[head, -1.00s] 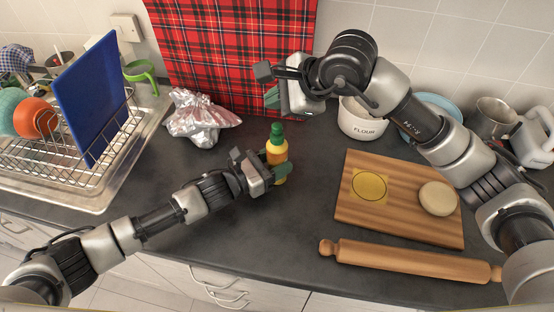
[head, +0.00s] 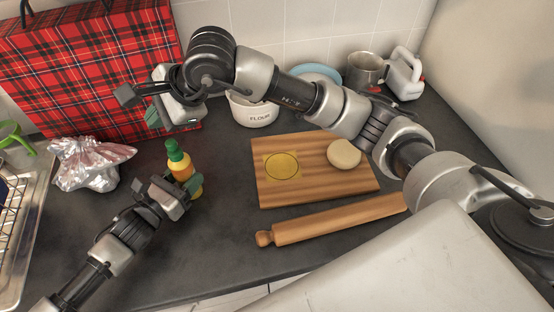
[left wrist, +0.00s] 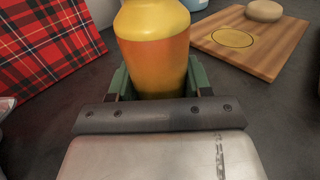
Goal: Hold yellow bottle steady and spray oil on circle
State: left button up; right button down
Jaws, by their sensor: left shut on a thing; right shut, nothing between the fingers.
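The yellow bottle (head: 180,164) with a green cap stands upright on the dark counter. My left gripper (head: 189,187) is shut around its lower part. In the left wrist view the bottle (left wrist: 153,55) sits between the green finger pads, its cap out of frame. The yellow circle (head: 282,166) is on the left half of the wooden board (head: 315,192), to the right of the bottle and apart from it; it also shows in the left wrist view (left wrist: 232,38). My right gripper (head: 146,107) is shut and empty, above and left of the bottle.
A dough ball (head: 344,154) lies on the board and a rolling pin (head: 335,220) in front. A flour pot (head: 251,110), blue plate (head: 316,74) and metal jug (head: 365,69) stand behind. A crumpled foil bag (head: 88,163) is left, before a red tartan cloth (head: 85,60).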

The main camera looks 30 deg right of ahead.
pick_arm(q)
jog(key=o, duration=1.1)
jog(key=v, duration=1.2)
